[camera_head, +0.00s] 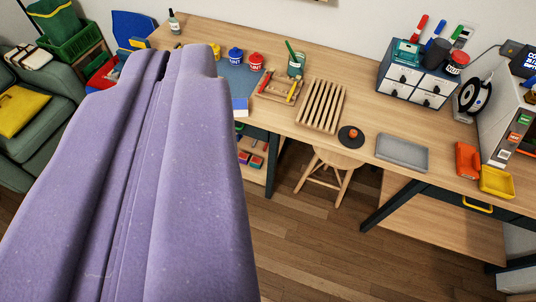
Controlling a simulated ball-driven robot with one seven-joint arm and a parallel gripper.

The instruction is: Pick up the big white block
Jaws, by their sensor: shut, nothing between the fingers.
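My gripper (158,62) is the big lilac form that fills the left of the view. Its two fingers lie together along a dark seam, shut and empty, in front of the wooden table (335,62). I cannot make out a plain big white block for sure. A small block (240,104), pale on one face and blue on another, shows just right of the gripper on the table, partly hidden behind it. The gripper covers part of the table's left end.
A slatted wooden rack (321,106), a grey tray (402,153) and a drawer box (415,83) stand on the table. A stool (333,168) is under its front edge. A green sofa (45,115) stands at left. Bare wooden floor lies in front.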

